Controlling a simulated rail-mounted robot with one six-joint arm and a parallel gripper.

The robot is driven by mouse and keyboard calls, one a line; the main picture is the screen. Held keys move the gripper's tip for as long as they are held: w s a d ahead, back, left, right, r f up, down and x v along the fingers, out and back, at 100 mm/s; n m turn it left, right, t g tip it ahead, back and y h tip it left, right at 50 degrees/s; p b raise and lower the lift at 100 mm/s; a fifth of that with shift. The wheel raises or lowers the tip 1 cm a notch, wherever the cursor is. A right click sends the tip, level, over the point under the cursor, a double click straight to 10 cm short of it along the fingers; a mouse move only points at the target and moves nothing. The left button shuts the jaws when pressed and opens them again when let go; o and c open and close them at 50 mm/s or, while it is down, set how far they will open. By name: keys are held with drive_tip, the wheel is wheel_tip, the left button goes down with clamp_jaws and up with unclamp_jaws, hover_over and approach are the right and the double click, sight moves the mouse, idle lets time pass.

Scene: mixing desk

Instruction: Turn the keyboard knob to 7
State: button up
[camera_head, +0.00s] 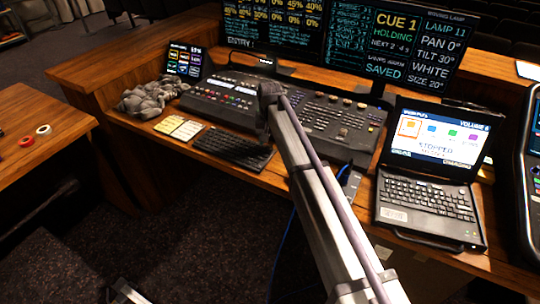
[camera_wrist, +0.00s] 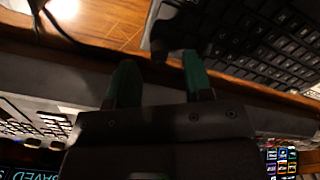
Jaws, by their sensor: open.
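The black keyboard (camera_head: 228,146) lies near the desk's front edge in the head view. It also fills the upper right of the wrist view (camera_wrist: 268,42), its end pointing left. A small dark shape (camera_wrist: 160,47) at that keyboard end may be the knob; its marking is unreadable. My gripper (camera_wrist: 158,72) is open, with two green fingers apart and nothing clearly held. The dark shape appears just beyond the gap between them; contact cannot be told. In the head view my arm comes down over the keyboard's right end. The laptop screen (camera_head: 436,140) reads "VOLUME" with a small digit, perhaps 6.
A mixing console (camera_head: 225,97) stands behind the keyboard. A yellow-and-white button pad (camera_head: 180,128) and a grey cloth heap (camera_head: 150,98) lie to its left. The laptop (camera_head: 425,205) stands to the right. Large monitors line the back. Wooden desk (camera_wrist: 110,22) shows bare beside the keyboard.

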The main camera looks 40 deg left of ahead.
sight(270, 147)
wheel_tip(270, 147, down, 3)
drive_tip(key=shift+r+b, duration=0.1)
drive_tip(key=shift+b, duration=0.45)
drive_tip(key=shift+r, duration=0.2)
clamp_jaws()
